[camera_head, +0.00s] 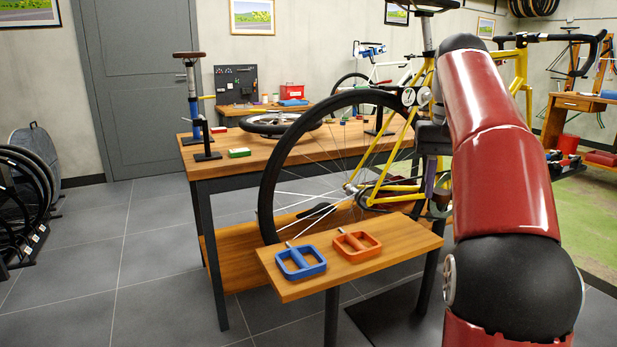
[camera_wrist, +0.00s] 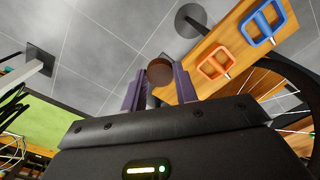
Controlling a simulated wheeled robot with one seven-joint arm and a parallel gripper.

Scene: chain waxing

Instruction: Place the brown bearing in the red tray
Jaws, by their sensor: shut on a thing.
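The brown bearing (camera_wrist: 160,72) shows as a small round brown thing between the fingertips in the wrist view. My gripper (camera_wrist: 160,84), with two purple fingers, is shut on it and holds it in the air beside the small wooden shelf (camera_wrist: 215,42). In the head view the gripper is partly hidden by my red arm, to the right of that shelf. No red tray can be told for sure. A low red thing (camera_head: 601,158) lies at the far right, and a small red thing (camera_head: 219,129) lies on the workbench.
A blue pedal (camera_head: 300,262) and an orange pedal (camera_head: 357,246) lie on the small shelf. A yellow bicycle (camera_head: 430,95) with a rear wheel (camera_head: 268,195) stands beside my arm. The wooden workbench (camera_head: 240,164) stands behind.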

